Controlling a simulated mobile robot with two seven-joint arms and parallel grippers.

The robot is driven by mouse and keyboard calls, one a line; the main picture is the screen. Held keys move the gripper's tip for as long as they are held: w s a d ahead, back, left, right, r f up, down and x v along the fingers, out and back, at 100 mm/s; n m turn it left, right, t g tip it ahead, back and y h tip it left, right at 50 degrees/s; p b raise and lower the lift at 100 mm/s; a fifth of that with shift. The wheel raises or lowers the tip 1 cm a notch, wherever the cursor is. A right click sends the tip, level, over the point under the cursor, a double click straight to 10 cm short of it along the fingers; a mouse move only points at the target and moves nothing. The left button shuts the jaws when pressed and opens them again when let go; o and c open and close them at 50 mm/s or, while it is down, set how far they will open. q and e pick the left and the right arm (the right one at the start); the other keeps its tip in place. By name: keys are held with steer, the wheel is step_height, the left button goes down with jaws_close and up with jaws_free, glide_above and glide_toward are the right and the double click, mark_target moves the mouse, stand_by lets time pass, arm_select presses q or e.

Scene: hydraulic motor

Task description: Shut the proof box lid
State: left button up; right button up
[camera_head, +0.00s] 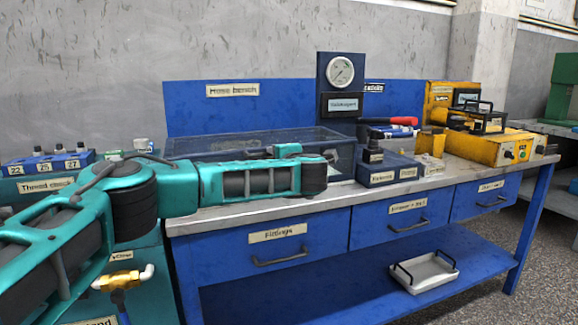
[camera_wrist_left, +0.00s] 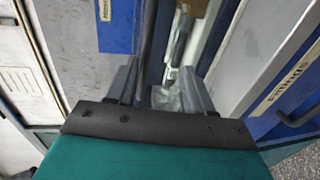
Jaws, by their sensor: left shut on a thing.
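The proof box (camera_head: 185,148) is a long dark blue box with a see-through, dark-framed top on the bench. Its top looks low and nearly flat, but my arm hides its front and I cannot tell how far the lid is open. My left arm reaches across the front of the box, and its hand ends near the box's right front corner. In the left wrist view my left gripper (camera_wrist_left: 160,90) has its fingers on the box's edge, between two dark frame bars. It is shut on what looks like the lid's edge; the contact is partly hidden. My right gripper is out of view.
A pressure gauge (camera_head: 340,72) stands on a blue panel behind the box. Drawers with handles line the bench front (camera_head: 275,250). A white tray (camera_head: 425,272) lies on the lower shelf.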

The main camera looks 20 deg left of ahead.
arm_select(q)
steer(key=p+v, duration=0.1)
steer(key=v, duration=1.1)
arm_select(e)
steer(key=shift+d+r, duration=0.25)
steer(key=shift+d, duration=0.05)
arm_select(q)
steer(key=shift+w, duration=0.15)
